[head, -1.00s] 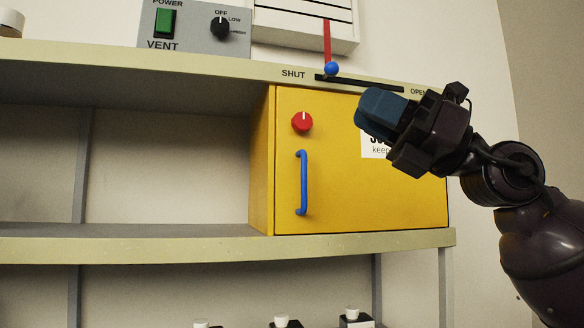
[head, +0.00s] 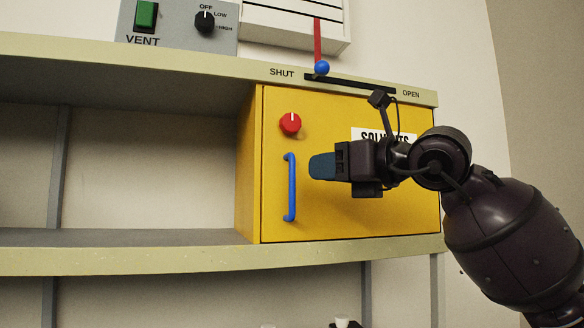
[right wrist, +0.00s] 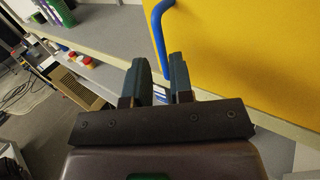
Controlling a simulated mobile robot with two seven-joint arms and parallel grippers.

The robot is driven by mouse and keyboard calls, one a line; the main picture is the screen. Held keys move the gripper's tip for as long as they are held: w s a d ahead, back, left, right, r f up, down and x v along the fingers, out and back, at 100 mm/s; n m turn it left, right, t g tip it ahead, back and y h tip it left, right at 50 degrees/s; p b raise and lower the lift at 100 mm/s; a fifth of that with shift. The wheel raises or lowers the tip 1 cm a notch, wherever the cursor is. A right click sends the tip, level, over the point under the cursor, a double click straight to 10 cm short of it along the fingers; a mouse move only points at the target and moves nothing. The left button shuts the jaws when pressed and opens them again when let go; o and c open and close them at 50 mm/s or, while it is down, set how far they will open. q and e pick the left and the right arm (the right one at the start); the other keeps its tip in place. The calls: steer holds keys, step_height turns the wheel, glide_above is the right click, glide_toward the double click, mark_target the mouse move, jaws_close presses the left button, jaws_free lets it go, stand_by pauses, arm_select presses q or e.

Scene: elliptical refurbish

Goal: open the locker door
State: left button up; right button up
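The yellow locker (head: 345,215) sits on the shelf with its door shut. A blue vertical bar handle (head: 290,188) is on the door's left side, below a red knob (head: 290,123). My right gripper (head: 312,166) is just right of the handle in the head view, pointing at it from the right. In the right wrist view the gripper (right wrist: 162,78) has its two blue-grey fingers apart with nothing between them. The blue handle (right wrist: 158,40) shows beyond the fingertips there; I cannot tell the exact distance. The left gripper is not in view.
A slider with a blue ball (head: 322,67) stands near SHUT on the ledge above the locker. A vent panel (head: 180,22) is at the upper left. The shelf bay left of the locker is empty. Bottle tops (head: 345,323) show at the bottom.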

steer(key=p, duration=0.1)
glide_above(292, 216)
steer(key=shift+w, duration=0.3)
jaws_close()
